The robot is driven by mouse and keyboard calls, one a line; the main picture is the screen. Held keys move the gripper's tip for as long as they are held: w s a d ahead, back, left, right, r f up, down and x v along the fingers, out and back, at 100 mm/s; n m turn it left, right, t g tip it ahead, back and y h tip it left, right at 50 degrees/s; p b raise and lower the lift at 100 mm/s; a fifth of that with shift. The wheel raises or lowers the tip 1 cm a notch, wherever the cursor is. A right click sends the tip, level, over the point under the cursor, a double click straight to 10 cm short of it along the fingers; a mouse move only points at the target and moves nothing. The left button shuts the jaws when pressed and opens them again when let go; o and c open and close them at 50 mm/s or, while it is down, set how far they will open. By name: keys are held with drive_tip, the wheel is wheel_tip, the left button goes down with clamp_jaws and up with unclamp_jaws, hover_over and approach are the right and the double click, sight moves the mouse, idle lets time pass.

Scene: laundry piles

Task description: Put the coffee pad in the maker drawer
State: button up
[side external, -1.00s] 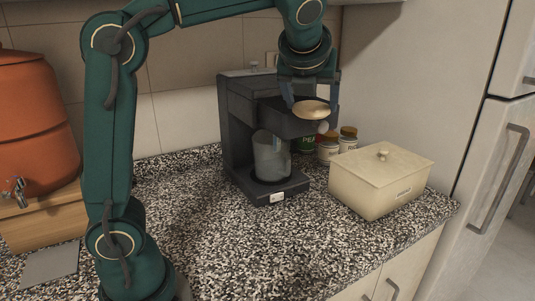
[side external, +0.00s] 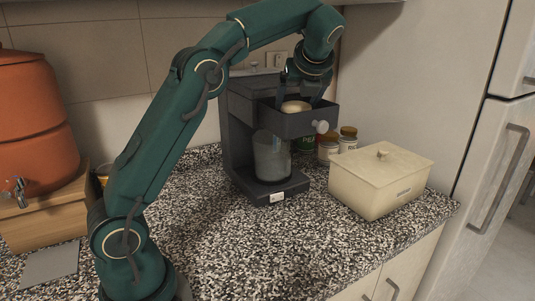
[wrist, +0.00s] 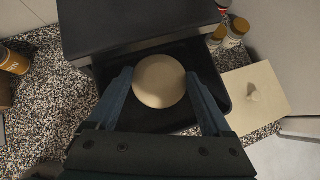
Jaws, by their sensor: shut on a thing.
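The coffee pad (side external: 296,106) is a round beige disc. My gripper (side external: 296,103) is shut on it, with a finger on either side, as the wrist view shows for the pad (wrist: 160,82) and the gripper (wrist: 163,88). The pad is at the opening of the black maker drawer (side external: 300,126), partly behind the drawer's front wall. In the wrist view it lies within the outline of the drawer (wrist: 172,125). I cannot tell whether it touches the drawer floor. The drawer is pulled out of the dark coffee maker (side external: 238,130), with a pale knob on its front.
A glass jug (side external: 271,157) stands in the maker below the drawer. A cream lidded box (side external: 375,185) is to the right, with jars (side external: 328,147) behind it. An orange dispenser (side external: 35,125) on a wooden stand is far left. The front-middle counter (side external: 235,245) is clear.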

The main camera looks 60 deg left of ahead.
sight(299, 106)
drive_tip(key=shift+f, duration=1.3)
drive_tip(key=o, duration=1.1)
drive_tip(key=shift+f, duration=0.1)
drive_tip(key=v, duration=0.7)
drive_tip(key=shift+s+d+r, duration=0.1)
drive_tip(key=shift+d+r, duration=0.1)
drive_tip(key=shift+r, duration=0.15)
